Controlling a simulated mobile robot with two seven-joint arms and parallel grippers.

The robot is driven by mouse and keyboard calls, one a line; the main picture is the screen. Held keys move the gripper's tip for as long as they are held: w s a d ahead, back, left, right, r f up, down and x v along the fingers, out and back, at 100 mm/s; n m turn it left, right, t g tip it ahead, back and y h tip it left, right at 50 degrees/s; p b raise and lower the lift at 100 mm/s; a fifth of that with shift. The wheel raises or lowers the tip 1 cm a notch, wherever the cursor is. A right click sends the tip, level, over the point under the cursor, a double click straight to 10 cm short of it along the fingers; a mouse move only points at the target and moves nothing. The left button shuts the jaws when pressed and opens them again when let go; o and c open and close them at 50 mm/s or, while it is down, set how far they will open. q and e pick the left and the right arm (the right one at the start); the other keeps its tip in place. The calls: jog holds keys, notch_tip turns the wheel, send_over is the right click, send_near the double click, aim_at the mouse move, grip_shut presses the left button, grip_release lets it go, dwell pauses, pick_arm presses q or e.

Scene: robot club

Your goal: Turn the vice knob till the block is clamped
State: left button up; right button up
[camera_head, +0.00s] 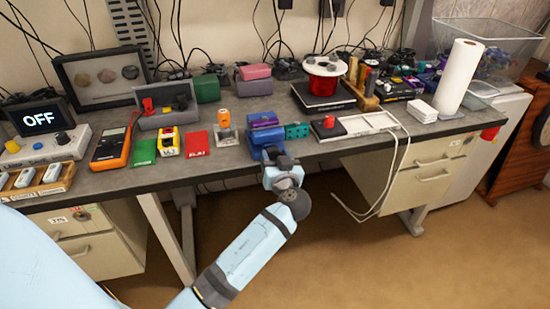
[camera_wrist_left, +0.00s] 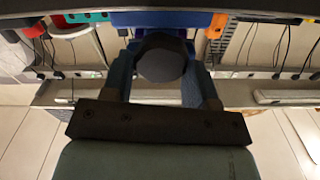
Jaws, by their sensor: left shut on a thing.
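The blue vice (camera_head: 267,138) sits at the front edge of the grey bench in the head view, and its blue body (camera_wrist_left: 150,18) shows at the top of the left wrist view. The dark round vice knob (camera_wrist_left: 161,58) faces the left wrist camera. My left gripper (camera_head: 279,162) is at the vice's front, its fingers on either side of the knob, shut on it. A small purple-blue piece (camera_head: 264,118) shows at the top of the vice; I cannot tell whether it is the block or whether the jaws touch it. My right gripper is not in view.
A teal perforated part (camera_head: 297,131) stands right of the vice, and an orange-topped item (camera_head: 224,117) stands to its left. The floor before the bench is clear.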

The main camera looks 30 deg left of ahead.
pick_arm(q)
jog(key=m, duration=0.4)
jog(key=m+p, duration=0.1)
jog(key=m, duration=0.2)
jog(key=shift+w, duration=0.1)
jog(key=m+p, duration=0.2)
jog(key=m, duration=0.1)
jog(key=shift+m, duration=0.3)
jog(key=m+p, duration=0.2)
jog(key=m, duration=0.2)
jog(key=shift+w+d+p, duration=0.1)
jog(key=shift+p, duration=0.2)
jog(key=shift+f+m+p, duration=0.1)
jog(key=shift+m+p, duration=0.55)
jog(key=shift+m, duration=0.55)
jog(key=shift+f+m+p, duration=0.1)
jog(key=shift+m+p, duration=0.2)
jog(key=shift+m, duration=0.3)
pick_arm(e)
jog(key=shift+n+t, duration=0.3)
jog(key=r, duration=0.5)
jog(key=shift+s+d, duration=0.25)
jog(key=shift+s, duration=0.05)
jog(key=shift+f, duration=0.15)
pick_arm(q)
jog(key=shift+f, duration=0.1)
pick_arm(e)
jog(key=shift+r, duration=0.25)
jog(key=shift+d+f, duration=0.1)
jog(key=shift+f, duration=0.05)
